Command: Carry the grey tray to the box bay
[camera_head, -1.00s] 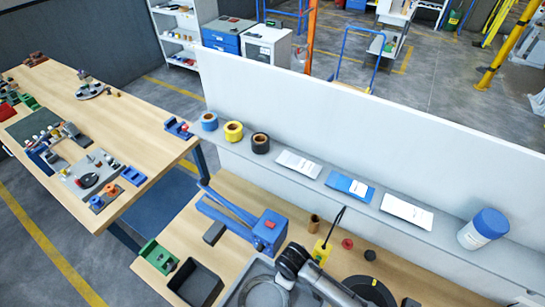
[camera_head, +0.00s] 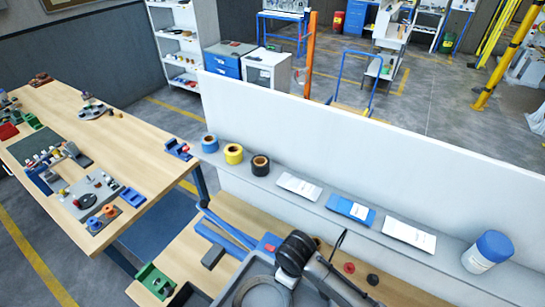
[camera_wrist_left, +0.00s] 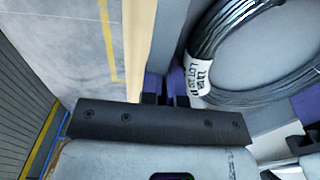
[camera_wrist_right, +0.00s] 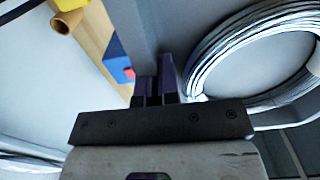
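The grey tray (camera_head: 236,277) shows at the bottom of the head view, partly cut off and partly hidden by my dark arm. A coil of wire lies in it; in the left wrist view the coil (camera_wrist_left: 225,70) is dark with a white label, and in the right wrist view the coil (camera_wrist_right: 215,50) looks silvery. My left gripper (camera_wrist_left: 167,84) has its fingers on both sides of the tray's wall and looks shut on it. My right gripper (camera_wrist_right: 154,88) likewise grips a tray wall. The fingertips are hidden in the head view.
The workbench below holds a blue tool (camera_head: 225,235), a green block (camera_head: 154,281) and a dark bin (camera_head: 188,296). A shelf behind carries tape rolls (camera_head: 233,153), packets and a blue-lidded tub (camera_head: 487,252).

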